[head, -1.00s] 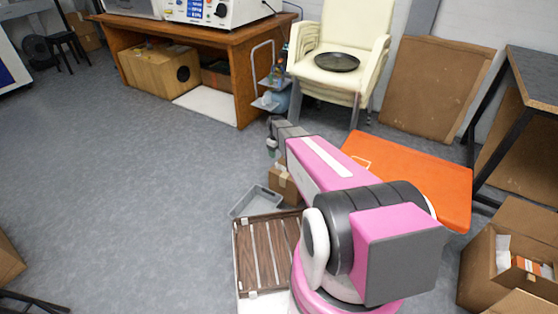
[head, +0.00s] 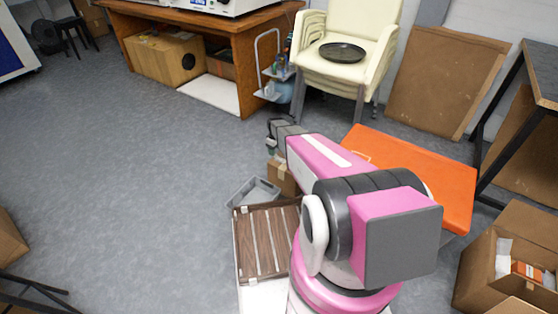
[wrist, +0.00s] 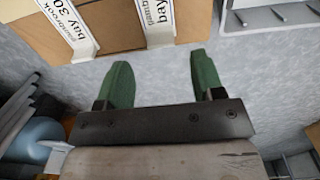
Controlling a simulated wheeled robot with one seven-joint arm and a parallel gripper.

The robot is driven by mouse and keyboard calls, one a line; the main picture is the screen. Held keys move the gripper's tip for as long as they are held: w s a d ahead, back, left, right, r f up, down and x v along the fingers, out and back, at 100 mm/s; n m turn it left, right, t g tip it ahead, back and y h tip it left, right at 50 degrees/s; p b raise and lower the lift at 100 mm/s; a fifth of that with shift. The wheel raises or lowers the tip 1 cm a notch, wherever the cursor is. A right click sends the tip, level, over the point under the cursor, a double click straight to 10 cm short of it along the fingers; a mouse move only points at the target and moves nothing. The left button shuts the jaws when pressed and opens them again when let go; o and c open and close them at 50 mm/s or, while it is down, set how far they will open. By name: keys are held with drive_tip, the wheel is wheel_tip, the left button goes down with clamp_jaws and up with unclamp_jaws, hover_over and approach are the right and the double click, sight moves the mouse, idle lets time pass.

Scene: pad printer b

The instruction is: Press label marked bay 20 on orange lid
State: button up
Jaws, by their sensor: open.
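The orange lid (head: 425,180) is a large flat orange panel to the right of my arm in the head view, partly hidden behind it. In the wrist view, my gripper (wrist: 160,58) has two green fingers spread apart with nothing between them. Beyond the fingertips is a cardboard box (wrist: 118,28) bearing two white labels. The left label (wrist: 68,25) reads "pambrook bay 30". The right label (wrist: 155,18) reads "pambrook bay", with its number cut off by the frame edge. No "bay 20" text is readable. My gripper also shows small in the head view (head: 271,140).
A grey tray (head: 240,193) and a brown slatted panel (head: 250,245) lie left of my arm. An open cardboard box (head: 480,275) stands at right. Stacked cream chairs (head: 345,75) and a wooden bench (head: 250,40) stand behind.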

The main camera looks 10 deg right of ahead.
sight(276, 155)
drive_tip(key=f, duration=0.4)
drive_tip(key=shift+s+d+f, duration=0.1)
drive_tip(key=shift+s+f, duration=0.1)
drive_tip(key=c, duration=1)
drive_tip(key=shift+r, duration=0.2)
